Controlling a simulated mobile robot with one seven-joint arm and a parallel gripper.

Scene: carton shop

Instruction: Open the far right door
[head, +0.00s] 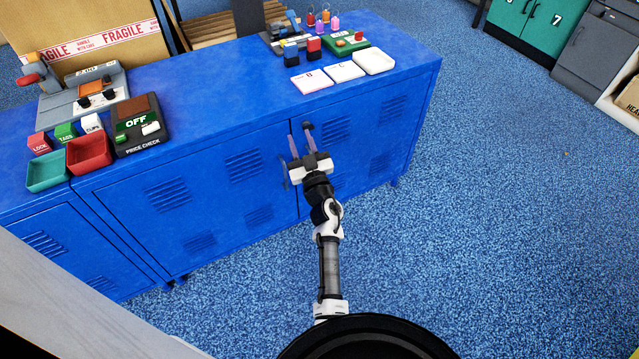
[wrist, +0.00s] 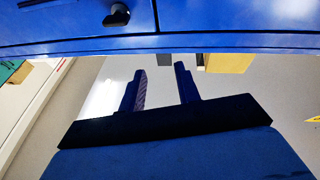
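The far right door (head: 355,150) is a blue cabinet door with slotted vents. It looks shut, flush with the cabinet front. A small dark knob (head: 307,126) sits near its upper left edge, by the seam. A dark knob (wrist: 117,15) also shows at the top of the wrist view. My gripper (head: 301,141) is in front of the door's left edge, just below the knob in the head view. Its two fingers (wrist: 162,80) stand apart with nothing between them. In the wrist view the knob lies beyond the fingertips, apart from them. Contact is not visible.
The blue cabinet top (head: 225,95) holds a price-check device (head: 138,125), a red tray (head: 88,154), white cards (head: 312,81) and a white tray (head: 373,62). The blue carpet (head: 480,220) in front and to the right is clear. A teal cabinet (head: 528,22) stands far off.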

